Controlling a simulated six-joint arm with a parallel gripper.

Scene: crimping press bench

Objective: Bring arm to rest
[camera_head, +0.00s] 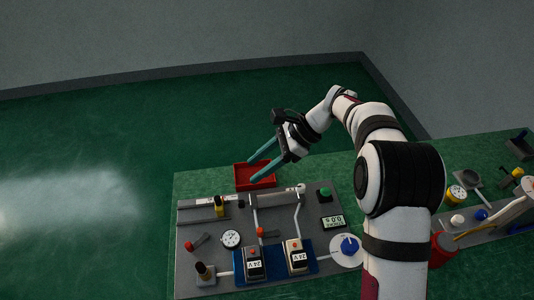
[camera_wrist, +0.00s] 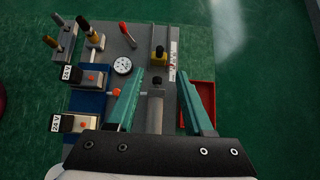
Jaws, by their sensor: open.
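My gripper (camera_head: 262,165) has two long teal fingers, spread apart with nothing between them. In the head view it hangs in the air near a red tray (camera_head: 242,183) at the back of the bench, with a finger crossing in front of the tray. In the wrist view my gripper (camera_wrist: 163,98) shows both fingers open above the grey panel. A grey cylinder (camera_wrist: 155,112) shows between and below them. The red tray (camera_wrist: 205,97) is partly hidden behind the right finger. My arm reaches in from the right of the bench.
The grey panel (camera_head: 185,262) carries a round dial gauge (camera_head: 231,239), two 24 V units on a blue base (camera_head: 275,268), a green button (camera_head: 324,192), a digital display (camera_head: 333,222) and a blue knob (camera_head: 349,246). More tools stand at the right, including a yellow gauge (camera_head: 456,194).

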